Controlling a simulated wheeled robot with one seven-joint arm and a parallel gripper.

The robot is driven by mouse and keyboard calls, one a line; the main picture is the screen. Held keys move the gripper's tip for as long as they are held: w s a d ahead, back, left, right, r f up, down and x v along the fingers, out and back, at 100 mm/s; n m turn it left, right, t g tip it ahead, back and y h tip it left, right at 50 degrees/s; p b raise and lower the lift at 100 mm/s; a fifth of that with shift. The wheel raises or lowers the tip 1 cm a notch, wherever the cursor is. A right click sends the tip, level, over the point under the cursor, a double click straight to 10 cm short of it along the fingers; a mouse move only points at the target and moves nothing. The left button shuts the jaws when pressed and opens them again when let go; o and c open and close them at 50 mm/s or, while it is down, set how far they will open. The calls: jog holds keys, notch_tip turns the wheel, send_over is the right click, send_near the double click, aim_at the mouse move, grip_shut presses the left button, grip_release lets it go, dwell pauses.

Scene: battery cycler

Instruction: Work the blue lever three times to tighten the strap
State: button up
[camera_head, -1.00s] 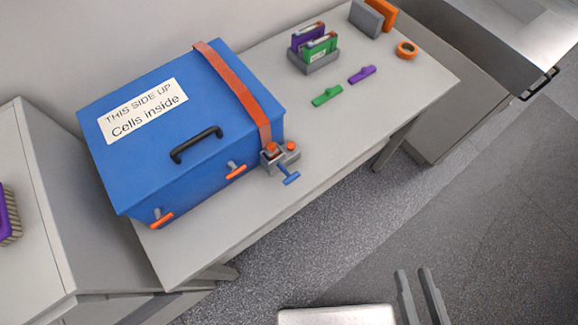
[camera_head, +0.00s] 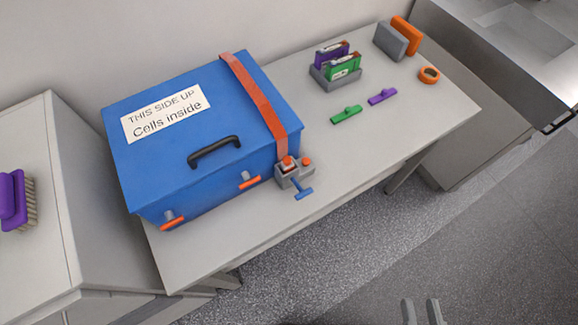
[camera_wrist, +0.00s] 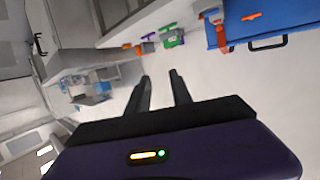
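The blue lever (camera_head: 304,194) sticks out from the front of a small grey ratchet block (camera_head: 283,180) at the table's front edge. The orange-red strap (camera_head: 258,100) runs over the blue box (camera_head: 180,165) and down to this block. My gripper (camera_head: 420,303) is at the bottom of the head view, well away from the lever, over the floor. In the wrist view my gripper (camera_wrist: 159,75) has its two fingers apart with nothing between them. The blue box (camera_wrist: 285,30) shows there at the top right, upside down; the lever is too small to tell clearly.
The grey table (camera_head: 240,225) also bears green (camera_head: 346,115) and purple (camera_head: 382,97) clips, a holder with cards (camera_head: 335,78) and an orange tape roll (camera_head: 429,74). A cabinet with a brush (camera_head: 18,200) stands left. The floor in front is clear.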

dwell(0.4)
grip_shut()
dwell(1.5)
